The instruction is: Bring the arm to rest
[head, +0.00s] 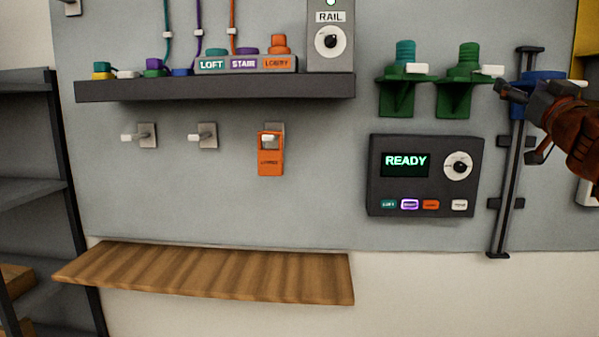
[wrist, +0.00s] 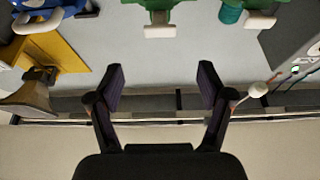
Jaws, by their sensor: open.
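My gripper (head: 505,88) is at the right of the head view, in front of the vertical black rail and near the blue part (head: 543,76) on it. In the wrist view my gripper (wrist: 163,88) has its two dark fingers wide apart with nothing between them. Its fingers point at the grey wall panel (head: 230,190). From the head view I cannot tell whether it touches the rail or the blue part.
Two green brackets (head: 397,95) with green knobs stick out left of my gripper. A dark control box (head: 425,175) reading READY is below them. A dark shelf (head: 215,88) holds labelled blocks. An orange tag (head: 270,155) hangs on a peg. A wooden shelf (head: 205,272) is low and bare.

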